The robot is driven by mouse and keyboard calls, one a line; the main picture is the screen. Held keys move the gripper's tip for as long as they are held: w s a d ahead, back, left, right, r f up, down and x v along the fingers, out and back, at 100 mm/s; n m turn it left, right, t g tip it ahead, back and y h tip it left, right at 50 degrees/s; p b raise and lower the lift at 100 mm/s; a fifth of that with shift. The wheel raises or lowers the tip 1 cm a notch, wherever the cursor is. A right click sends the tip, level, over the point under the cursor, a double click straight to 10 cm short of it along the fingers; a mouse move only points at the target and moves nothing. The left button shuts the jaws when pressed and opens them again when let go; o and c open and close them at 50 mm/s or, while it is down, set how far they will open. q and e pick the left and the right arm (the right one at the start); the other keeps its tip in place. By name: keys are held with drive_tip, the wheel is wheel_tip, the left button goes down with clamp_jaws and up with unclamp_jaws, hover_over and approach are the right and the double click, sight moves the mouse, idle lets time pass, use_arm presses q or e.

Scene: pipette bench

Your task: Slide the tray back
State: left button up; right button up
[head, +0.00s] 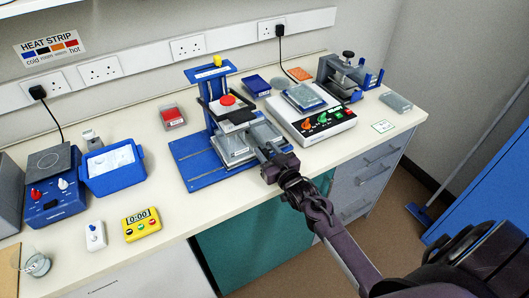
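A blue stand with an upright frame (212,72) and a flat blue base (197,168) stands at the middle of the bench. A grey tray (236,157) sits on the base, under a head with a red round knob (227,99). My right gripper (262,152) is at the tray's right side, close to or touching its edge. Its fingertips are small and partly hidden, so I cannot tell whether they are open or shut on the tray. My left gripper is not in view.
A white device with coloured knobs (320,129) stands right of the stand. A blue tub (113,183), a yellow timer (141,224) and a small red-topped box (172,117) are to the left. The bench's front edge (215,218) runs below my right arm.

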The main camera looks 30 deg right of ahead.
drive_tip(key=shift+a, duration=0.1)
drive_tip(key=shift+s+f, duration=0.2)
drive_tip(key=shift+s, duration=0.25)
drive_tip(key=s+b, duration=0.1)
drive_tip(key=s, duration=0.2)
drive_tip(key=s+b, duration=0.1)
drive_tip(key=s, duration=0.3)
drive_tip(key=shift+d+r, duration=0.15)
drive_tip(key=shift+d, duration=0.05)
